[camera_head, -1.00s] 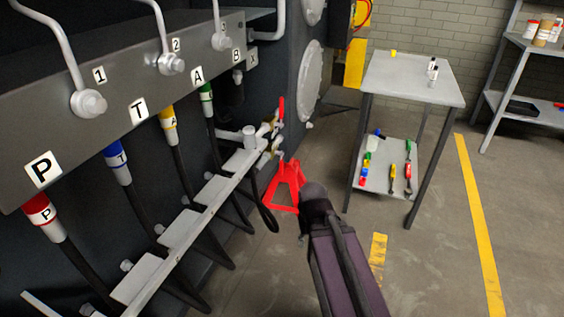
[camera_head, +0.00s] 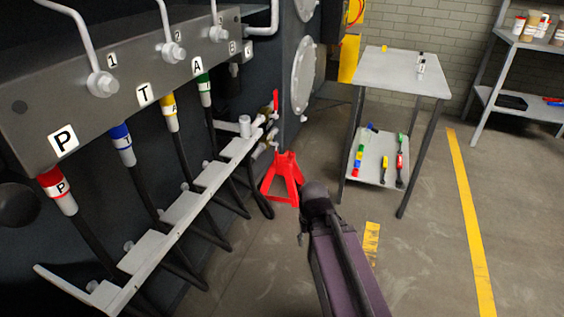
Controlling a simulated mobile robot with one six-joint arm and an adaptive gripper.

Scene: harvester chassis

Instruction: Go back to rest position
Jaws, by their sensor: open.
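My dark purple arm link (camera_head: 345,268) rises from the bottom edge and ends in a dark joint (camera_head: 318,197) in front of the red stand. No gripper fingers show, so my gripper is out of sight. At left is the chassis manifold (camera_head: 110,75), with labels P, T, A and B. Hoses with red (camera_head: 56,190), blue (camera_head: 122,145), yellow (camera_head: 169,112) and green (camera_head: 204,90) collars hang below it, seated at their ports as far as I can see. Several curved grey lever handles (camera_head: 160,25) stand above the manifold.
A red jack stand (camera_head: 285,177) stands on the floor beside the chassis. Grey shelving (camera_head: 522,104) stands at right. The floor between cart and yellow line (camera_head: 467,205) is clear.

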